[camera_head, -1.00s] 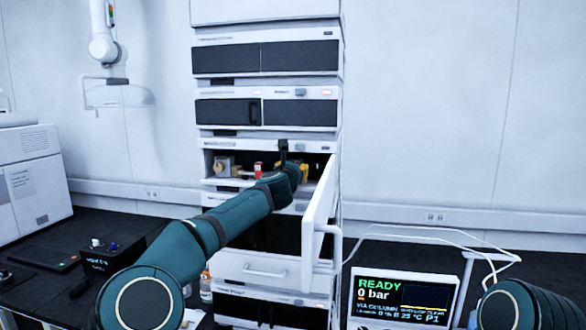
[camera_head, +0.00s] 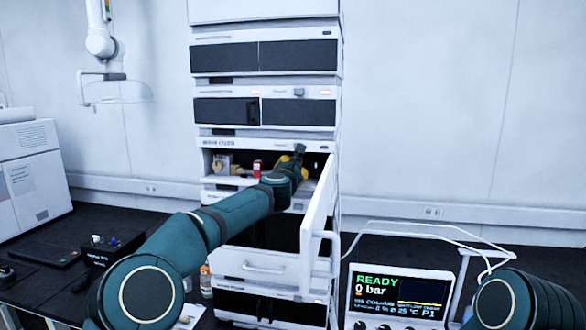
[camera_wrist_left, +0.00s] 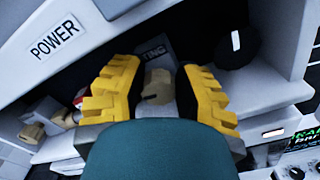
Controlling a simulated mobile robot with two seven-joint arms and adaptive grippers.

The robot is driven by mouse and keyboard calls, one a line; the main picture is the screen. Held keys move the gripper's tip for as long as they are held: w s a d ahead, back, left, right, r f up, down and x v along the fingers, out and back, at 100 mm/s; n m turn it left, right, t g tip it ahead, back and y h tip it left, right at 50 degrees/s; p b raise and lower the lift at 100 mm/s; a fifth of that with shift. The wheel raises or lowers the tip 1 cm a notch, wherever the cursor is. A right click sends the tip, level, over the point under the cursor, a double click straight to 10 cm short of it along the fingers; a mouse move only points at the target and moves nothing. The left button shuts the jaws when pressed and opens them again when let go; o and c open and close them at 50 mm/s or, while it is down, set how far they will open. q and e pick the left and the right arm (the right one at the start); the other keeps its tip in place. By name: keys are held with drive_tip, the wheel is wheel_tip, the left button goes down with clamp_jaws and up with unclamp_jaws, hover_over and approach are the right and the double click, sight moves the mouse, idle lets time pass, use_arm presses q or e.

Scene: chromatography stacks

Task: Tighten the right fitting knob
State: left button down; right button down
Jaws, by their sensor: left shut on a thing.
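The right fitting knob (camera_wrist_left: 158,86) is a small tan knob with a dark slot, seen in the left wrist view between my yellow fingers. My left gripper (camera_wrist_left: 160,92) is shut on it, one finger on each side. In the head view my left gripper (camera_head: 296,166) reaches into the open compartment of the stack (camera_head: 270,145), and my own wrist hides the knob there. Another tan fitting (camera_head: 222,164) sits at the left of the compartment, and it also shows in the left wrist view (camera_wrist_left: 33,132). My right gripper is out of view.
A white door (camera_head: 318,215) stands swung open just right of my left gripper. A red part (camera_head: 257,167) is in the compartment left of my gripper. A display (camera_head: 402,293) reading READY, 0 bar stands at the lower right. A black box (camera_head: 110,250) is on the bench at left.

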use_arm(q)
drive_tip(key=shift+r, duration=0.2)
drive_tip(key=c, duration=1.1)
unclamp_jaws()
drive_tip(key=shift+o, duration=0.6)
drive_tip(key=shift+f, duration=0.1)
drive_tip(key=shift+s+a, duration=0.15)
drive_tip(key=shift+s, duration=0.35)
drive_tip(key=s+a, duration=0.2)
drive_tip(key=s, duration=0.8)
drive_tip(key=shift+s, duration=0.35)
drive_tip(key=shift+o, duration=0.3)
